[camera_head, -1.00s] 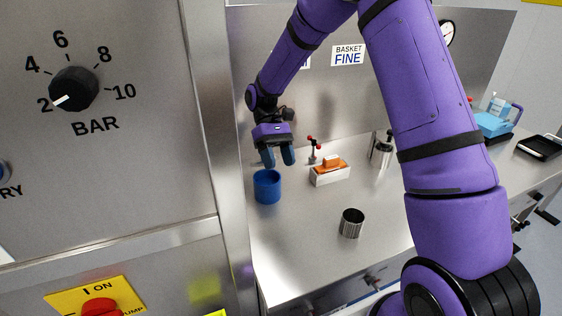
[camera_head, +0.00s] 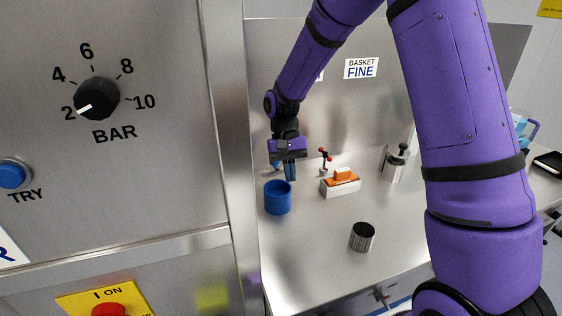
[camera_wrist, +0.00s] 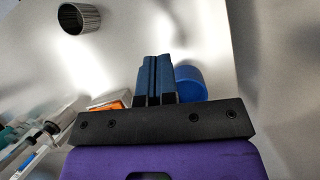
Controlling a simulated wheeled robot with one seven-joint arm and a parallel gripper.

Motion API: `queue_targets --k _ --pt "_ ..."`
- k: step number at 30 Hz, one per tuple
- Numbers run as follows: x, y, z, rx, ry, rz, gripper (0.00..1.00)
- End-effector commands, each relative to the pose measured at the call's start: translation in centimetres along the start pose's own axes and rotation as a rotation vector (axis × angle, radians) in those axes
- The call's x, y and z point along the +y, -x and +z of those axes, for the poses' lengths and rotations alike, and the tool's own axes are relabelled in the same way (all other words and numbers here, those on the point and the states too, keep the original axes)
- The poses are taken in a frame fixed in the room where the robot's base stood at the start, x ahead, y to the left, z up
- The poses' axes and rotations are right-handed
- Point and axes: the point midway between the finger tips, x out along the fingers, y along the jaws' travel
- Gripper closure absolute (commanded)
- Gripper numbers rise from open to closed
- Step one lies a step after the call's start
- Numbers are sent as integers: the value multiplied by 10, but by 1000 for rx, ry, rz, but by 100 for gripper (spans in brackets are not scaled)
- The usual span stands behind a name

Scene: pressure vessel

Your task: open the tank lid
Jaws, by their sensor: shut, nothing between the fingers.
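No tank lid can be clearly made out in these views. A steel canister with a black knob on top (camera_head: 396,165) stands at the back right of the bench; I cannot tell whether it is the tank. My gripper (camera_head: 290,172) points down over the bench, just behind and above a blue cup (camera_head: 277,199). Its blue fingers are together and empty. The wrist view shows the shut fingers (camera_wrist: 157,78), with the blue cup (camera_wrist: 191,83) partly hidden beside them.
A white block with an orange top (camera_head: 341,186) and a small red-knobbed fitting (camera_head: 325,160) are right of the gripper. An open steel cylinder (camera_head: 362,237) stands nearer the front. A control panel with a pressure dial (camera_head: 97,99) fills the left. The bench front is clear.

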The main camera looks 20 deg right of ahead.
Motion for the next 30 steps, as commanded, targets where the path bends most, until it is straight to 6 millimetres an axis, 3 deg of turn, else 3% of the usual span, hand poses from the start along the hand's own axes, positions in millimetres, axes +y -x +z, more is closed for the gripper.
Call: queue_targets --k 8,16,23,30 --pt "1 24 -7 325 -536 -186 100" --pt "9 59 -10 527 -998 -518 100" --pt "13 72 -10 564 -1146 -663 100" --pt "10 58 -25 564 -1154 -666 100"
